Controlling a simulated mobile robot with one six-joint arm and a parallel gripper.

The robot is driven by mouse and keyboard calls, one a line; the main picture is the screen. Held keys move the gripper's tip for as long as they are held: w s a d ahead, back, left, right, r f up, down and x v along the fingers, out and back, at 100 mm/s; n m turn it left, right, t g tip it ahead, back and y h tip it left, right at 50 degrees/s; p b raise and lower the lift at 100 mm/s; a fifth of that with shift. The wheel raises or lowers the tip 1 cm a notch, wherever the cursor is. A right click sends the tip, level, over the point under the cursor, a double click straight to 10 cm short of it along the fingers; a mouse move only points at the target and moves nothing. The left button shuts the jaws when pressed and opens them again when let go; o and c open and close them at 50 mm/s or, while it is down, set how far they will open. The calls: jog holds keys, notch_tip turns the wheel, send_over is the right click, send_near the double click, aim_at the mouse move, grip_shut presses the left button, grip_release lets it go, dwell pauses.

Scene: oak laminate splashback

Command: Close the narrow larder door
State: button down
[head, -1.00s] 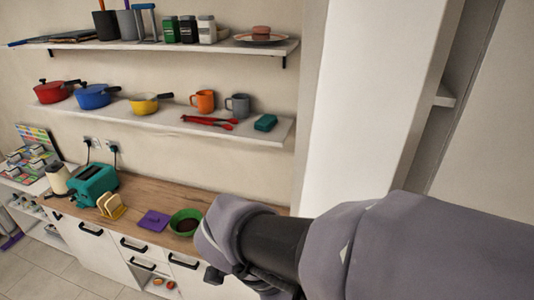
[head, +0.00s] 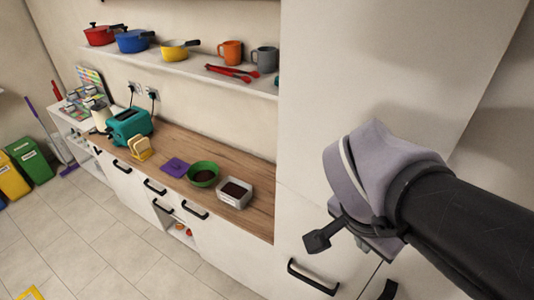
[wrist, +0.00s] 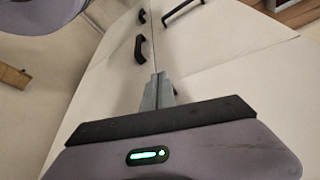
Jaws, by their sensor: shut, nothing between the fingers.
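The narrow larder door (head: 495,125) is the greyish white panel at the right of the head view, beside a wider tall white cabinet front. A dark handle (head: 388,290) sits low by their seam. In the wrist view the narrow panel (wrist: 105,85) is left of the seam, with a dark handle (wrist: 141,49). No larder interior shows; I cannot tell if the door is fully flush. My gripper (head: 318,242) is in front of the cabinet. In the wrist view its fingers (wrist: 157,90) are together and empty, over the seam; contact is unclear.
The wide cabinet front (head: 390,60) has a dark bar handle (head: 313,278) low down. Left of it runs a wooden counter (head: 235,160) with a teal toaster (head: 129,125) and a green bowl (head: 203,174). A wall shelf (head: 190,60) hangs above.

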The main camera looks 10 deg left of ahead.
jog(key=w+d, duration=0.2)
jog(key=w, duration=0.1)
jog(key=shift+w+d+b, duration=0.2)
jog(key=shift+d+b, duration=0.05)
jog(key=shift+b, duration=0.15)
jog(key=shift+w+r, duration=0.1)
jog(key=shift+r, duration=0.05)
dwell(0.4)
